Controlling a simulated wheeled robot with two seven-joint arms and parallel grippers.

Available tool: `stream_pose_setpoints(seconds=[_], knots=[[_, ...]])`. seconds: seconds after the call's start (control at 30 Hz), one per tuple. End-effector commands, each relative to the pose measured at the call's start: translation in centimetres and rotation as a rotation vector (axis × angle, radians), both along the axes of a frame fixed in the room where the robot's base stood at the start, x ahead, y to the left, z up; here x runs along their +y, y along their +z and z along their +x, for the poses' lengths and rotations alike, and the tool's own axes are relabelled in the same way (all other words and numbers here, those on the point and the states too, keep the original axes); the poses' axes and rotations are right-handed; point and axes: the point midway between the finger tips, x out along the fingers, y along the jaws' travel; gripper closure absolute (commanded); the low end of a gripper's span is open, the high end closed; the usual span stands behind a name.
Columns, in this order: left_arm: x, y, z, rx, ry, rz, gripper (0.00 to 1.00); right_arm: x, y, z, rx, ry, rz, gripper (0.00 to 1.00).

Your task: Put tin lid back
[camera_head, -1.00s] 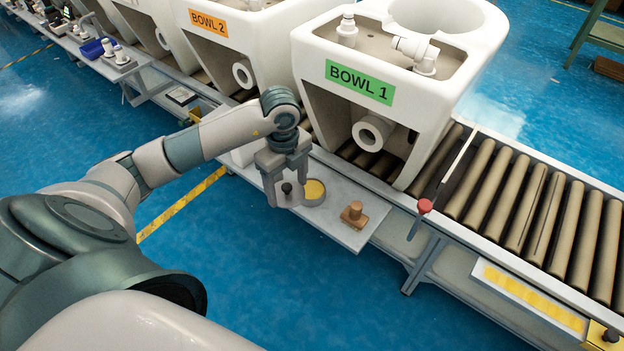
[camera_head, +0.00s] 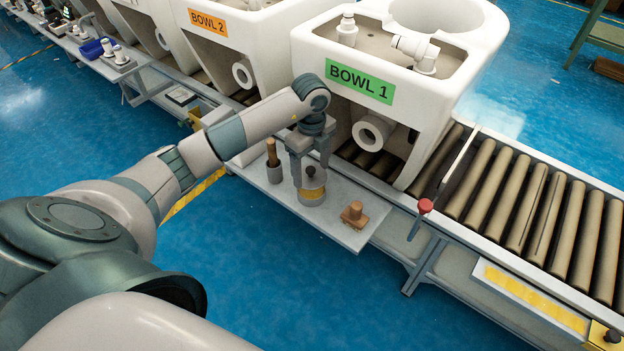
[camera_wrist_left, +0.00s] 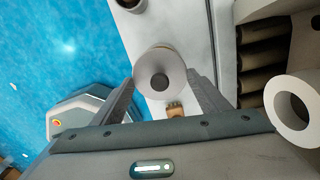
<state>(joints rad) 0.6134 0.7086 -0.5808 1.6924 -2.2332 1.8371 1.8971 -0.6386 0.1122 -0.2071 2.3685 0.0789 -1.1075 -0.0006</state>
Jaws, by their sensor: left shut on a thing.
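My left gripper (camera_head: 311,177) points down over the tin at the shelf below BOWL 1. It is shut on the tin lid (camera_head: 313,183), a grey disc with a dark knob. In the left wrist view the round lid (camera_wrist_left: 160,72) shows between the two fingers, its dark knob in the middle. The tin (camera_head: 312,197) is directly beneath the lid, with yellow showing under the lid's edge. I cannot tell whether lid and tin touch. My right gripper is not in view.
A wooden-handled tool stands in a grey cup (camera_head: 274,174) just left of the tin. A brown wooden stamp-like block (camera_head: 354,214) sits to the right on the shelf (camera_head: 337,232). The BOWL 1 toilet (camera_head: 430,115) stands close behind on the roller conveyor (camera_head: 500,190).

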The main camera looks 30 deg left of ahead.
Motion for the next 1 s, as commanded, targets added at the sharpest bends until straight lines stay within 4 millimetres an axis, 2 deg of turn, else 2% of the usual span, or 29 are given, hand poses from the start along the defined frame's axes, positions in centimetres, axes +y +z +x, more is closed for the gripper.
stream_pose_setpoints(seconds=[0.17,0.4,0.5,1.0], knots=[[0.0,-0.8,0.0,0.001,0.001,-0.001,0.57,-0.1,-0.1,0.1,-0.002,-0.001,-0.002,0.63],[0.0,-4.0,-0.1,0.002,0.001,-0.001,0.57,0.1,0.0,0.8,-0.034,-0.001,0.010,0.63],[-0.1,-4.8,0.2,0.000,0.000,-0.001,0.57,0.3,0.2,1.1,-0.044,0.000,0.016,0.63],[0.0,-5.4,0.3,0.000,0.000,0.001,0.57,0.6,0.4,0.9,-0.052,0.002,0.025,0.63]])
